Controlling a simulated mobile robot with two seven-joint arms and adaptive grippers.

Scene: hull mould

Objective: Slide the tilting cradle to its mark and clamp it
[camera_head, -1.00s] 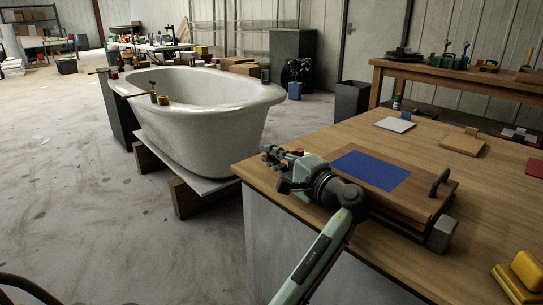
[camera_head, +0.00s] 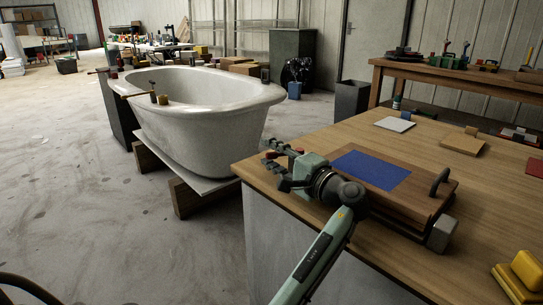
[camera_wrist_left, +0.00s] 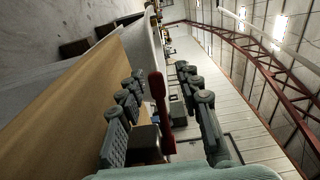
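A wooden board with a blue pad (camera_head: 372,169) lies on the near bench. It has a dark upright handle (camera_head: 439,182) at its right end and appears to be the tilting cradle. A grey block (camera_head: 442,233) sits at its near right corner. My left gripper (camera_head: 274,166) is at the board's left end, over the bench edge, with its fingers apart. In the left wrist view a red lever (camera_wrist_left: 157,88) on a dark block (camera_wrist_left: 146,143) stands between the spread fingers. I cannot tell whether they touch it. The mark is not identifiable. My right gripper is out of view.
A white tub (camera_head: 205,115) stands on timber blocks left of the bench (camera_head: 480,205). A yellow object (camera_head: 522,275) is at the bench's near right. A white plate (camera_head: 395,124) and a tan plate (camera_head: 461,145) lie farther back.

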